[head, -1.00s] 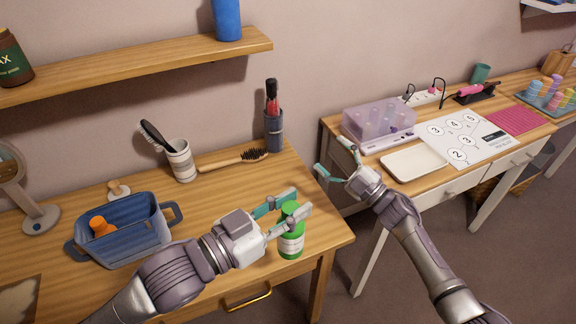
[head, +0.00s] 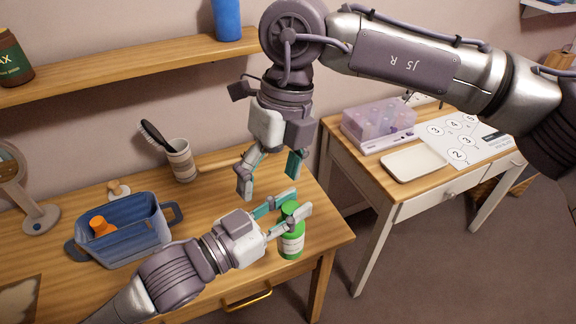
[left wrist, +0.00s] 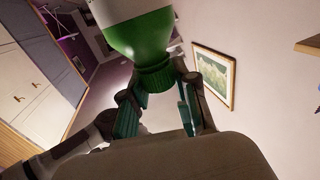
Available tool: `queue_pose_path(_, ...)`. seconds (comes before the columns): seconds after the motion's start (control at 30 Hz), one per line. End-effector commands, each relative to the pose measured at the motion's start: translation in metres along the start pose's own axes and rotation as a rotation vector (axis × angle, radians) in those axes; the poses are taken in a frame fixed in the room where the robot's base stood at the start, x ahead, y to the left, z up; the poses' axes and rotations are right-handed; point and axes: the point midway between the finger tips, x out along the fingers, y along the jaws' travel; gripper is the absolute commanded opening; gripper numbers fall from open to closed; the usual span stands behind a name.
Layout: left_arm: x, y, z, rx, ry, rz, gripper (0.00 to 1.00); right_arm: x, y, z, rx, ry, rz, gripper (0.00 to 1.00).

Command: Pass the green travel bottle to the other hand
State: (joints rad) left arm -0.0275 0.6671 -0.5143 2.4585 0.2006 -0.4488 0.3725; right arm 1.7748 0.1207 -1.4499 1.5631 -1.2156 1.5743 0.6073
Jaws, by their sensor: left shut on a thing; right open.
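The green travel bottle (head: 291,243) has a pale label and is upright near the right end of the wooden table in the head view. My left gripper (head: 289,212) is shut on its upper part. In the left wrist view the bottle (left wrist: 140,40) shows large at the top, between the fingers of my left gripper (left wrist: 158,100). My right gripper (head: 270,178) is open and empty, pointing down above and slightly left of the bottle. I cannot tell whether the bottle's base touches the table.
A blue basket (head: 120,235) with an orange-capped item stands left on the table (head: 210,200). A striped cup (head: 181,162) with a brush stands behind. A wooden shelf (head: 130,68) hangs above. A white desk (head: 410,205) with a purple box (head: 380,120) stands right, across a gap.

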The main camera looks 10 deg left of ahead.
Motion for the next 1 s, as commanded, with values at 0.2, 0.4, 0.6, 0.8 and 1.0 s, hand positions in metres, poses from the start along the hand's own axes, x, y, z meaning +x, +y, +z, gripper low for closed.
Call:
queue_pose_path(0.2, 0.000, 0.000, 0.000, 0.000, 0.001, 0.000, 0.00, -0.007, -0.020, -0.013, 0.012, 0.029, -0.198, 0.82)
queue_pose_path(0.4, 0.000, 0.000, 0.000, 0.000, 0.001, 0.000, 0.00, 0.014, -0.026, -0.015, 0.013, 0.034, -0.206, 0.82)
queue_pose_path(0.6, 0.000, 0.000, -0.001, 0.000, 0.001, 0.000, 0.00, 0.052, -0.033, -0.016, 0.013, 0.033, -0.203, 0.82)
queue_pose_path(0.8, 0.000, 0.000, -0.001, 0.000, 0.001, 0.000, 0.00, 0.086, -0.040, -0.017, 0.012, 0.032, -0.202, 0.82)
queue_pose_path(1.0, 0.000, 0.000, -0.001, 0.000, 0.001, 0.000, 0.00, 0.104, -0.043, -0.017, 0.013, 0.030, -0.201, 0.82)
